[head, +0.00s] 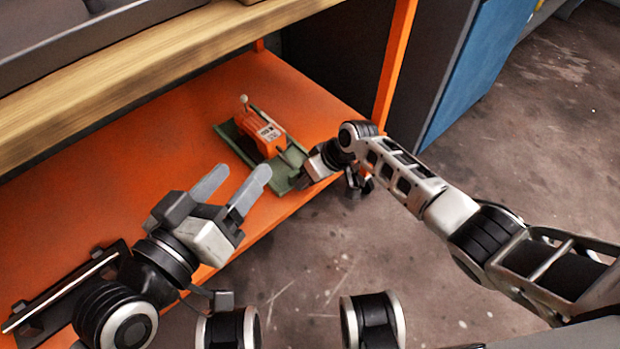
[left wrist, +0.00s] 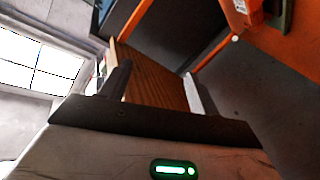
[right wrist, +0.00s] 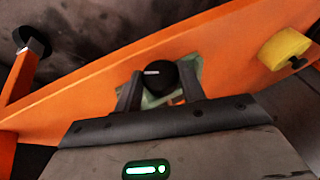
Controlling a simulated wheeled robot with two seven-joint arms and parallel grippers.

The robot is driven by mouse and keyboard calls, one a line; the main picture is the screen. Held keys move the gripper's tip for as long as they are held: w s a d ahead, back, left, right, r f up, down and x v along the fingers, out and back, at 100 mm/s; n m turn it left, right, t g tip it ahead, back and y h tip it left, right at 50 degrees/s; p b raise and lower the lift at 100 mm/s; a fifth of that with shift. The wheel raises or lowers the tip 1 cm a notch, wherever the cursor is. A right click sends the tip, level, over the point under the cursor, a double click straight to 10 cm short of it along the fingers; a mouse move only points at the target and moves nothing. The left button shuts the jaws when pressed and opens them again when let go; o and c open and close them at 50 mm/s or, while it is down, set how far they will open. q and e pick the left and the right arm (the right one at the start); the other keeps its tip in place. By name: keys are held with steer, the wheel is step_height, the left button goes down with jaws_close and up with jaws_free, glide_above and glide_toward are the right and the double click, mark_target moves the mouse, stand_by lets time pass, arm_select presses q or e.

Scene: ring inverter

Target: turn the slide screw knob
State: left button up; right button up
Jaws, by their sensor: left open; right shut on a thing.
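The ring inverter, an orange block (head: 262,134) with a small white-tipped lever, sits on a green base (head: 229,133) on the orange shelf. Part of its orange body (left wrist: 249,10) shows at the top right of the left wrist view. The black round slide screw knob (right wrist: 158,77), with a white mark, is between the fingers of my right gripper (right wrist: 160,90), which is shut on it. In the head view my right gripper (head: 304,172) is at the near end of the green base and hides the knob. My left gripper (head: 237,178) is open and empty, left of the device.
An orange post (head: 394,65) and a blue cabinet (head: 475,75) stand right. A yellow round object (right wrist: 283,49) is beside the shelf edge.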

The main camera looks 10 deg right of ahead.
steer(key=shift+d+f+g+y+b, duration=0.1)
steer(key=shift+f+g+y+b, duration=0.2)
steer(key=shift+y+b, duration=0.25)
steer(key=shift+w+m+y+b, duration=0.1)
steer(key=shift+m+y+b, duration=0.2)
steer(key=shift+y+b, duration=0.1)
arm_select(q)
steer(key=shift+w+a+r+m+t+h, duration=0.15)
steer(key=shift+w+r+m+t, duration=0.15)
steer(key=shift+r+t, duration=0.25)
steer(key=shift+w+r+m+t+h, duration=0.2)
steer(key=shift+w+r+m+t, duration=0.1)
steer(key=shift+r, duration=0.5)
steer(key=shift+w+a+r+m+t+h, duration=0.1)
steer(key=shift+w+r+m+t+h, duration=0.15)
steer(key=shift+r+t, duration=0.3)
arm_select(e)
steer(key=shift+r+g+y, duration=0.2)
steer(key=shift+g+y, duration=0.05)
steer(key=shift+g, duration=0.25)
arm_select(q)
steer(key=shift+r, duration=0.1)
arm_select(e)
steer(key=o, duration=1)
steer(key=shift+d, duration=0.1)
